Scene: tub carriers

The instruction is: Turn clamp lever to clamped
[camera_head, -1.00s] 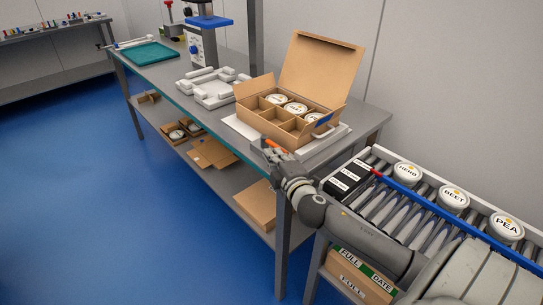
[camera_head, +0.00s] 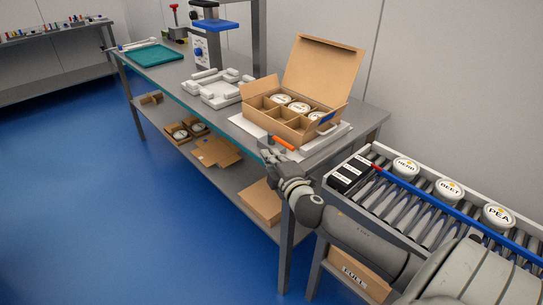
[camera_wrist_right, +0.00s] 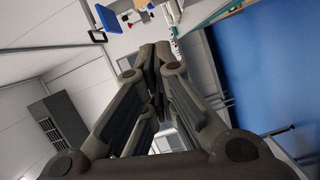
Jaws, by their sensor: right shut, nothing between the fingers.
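The clamp lever (camera_head: 284,143) is a short orange handle at the front edge of the bench, just in front of the open cardboard box (camera_head: 283,122). It lies slanted, its right end lower. The box stands on a white plate (camera_head: 247,125) and holds several white tubs in its compartments. My right gripper (camera_head: 268,157) is shut and empty, just below and left of the lever at the bench edge. Its closed fingers also show in the right wrist view (camera_wrist_right: 155,55). I cannot tell if they touch the lever. My left gripper is not in view.
A roller conveyor (camera_head: 405,211) with labelled tubs and black blocks (camera_head: 352,173) is at right, with a blue rail along it. A white frame (camera_head: 221,91), a blue-topped device (camera_head: 213,40) and a teal tray (camera_head: 153,57) stand farther back. Flat cardboard lies on the lower shelf.

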